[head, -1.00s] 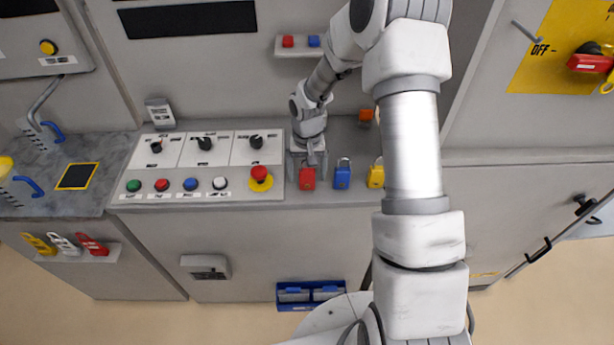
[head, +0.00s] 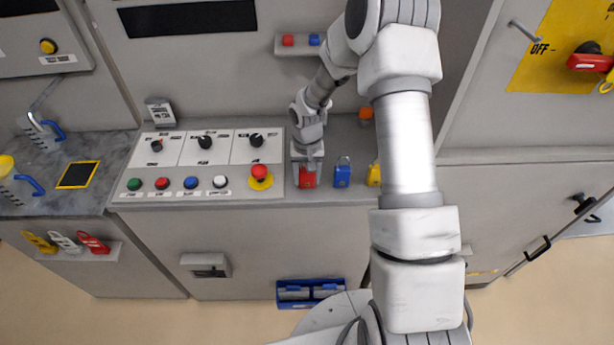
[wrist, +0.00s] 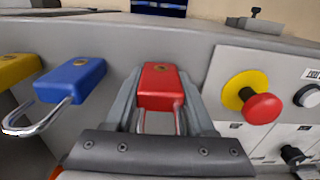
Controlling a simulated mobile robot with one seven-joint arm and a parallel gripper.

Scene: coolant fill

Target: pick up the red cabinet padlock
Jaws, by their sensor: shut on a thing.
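The red padlock (head: 308,178) is on the console ledge, right of the red mushroom button. In the wrist view the red padlock (wrist: 160,86) sits between the two fingers of my gripper (wrist: 158,92), its shackle toward the palm. My gripper (head: 308,168) is shut on it. Whether the padlock still touches the ledge cannot be told. A blue padlock (head: 342,174) stands just right of it, and it also shows in the wrist view (wrist: 76,80). A yellow padlock (head: 373,174) is partly hidden by my arm.
The red mushroom button (head: 259,172) on its yellow base is close on the left of my gripper, beside several buttons and knobs. A small shelf (head: 296,46) holds a red and a blue item above. A blue bin (head: 310,292) is below the console.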

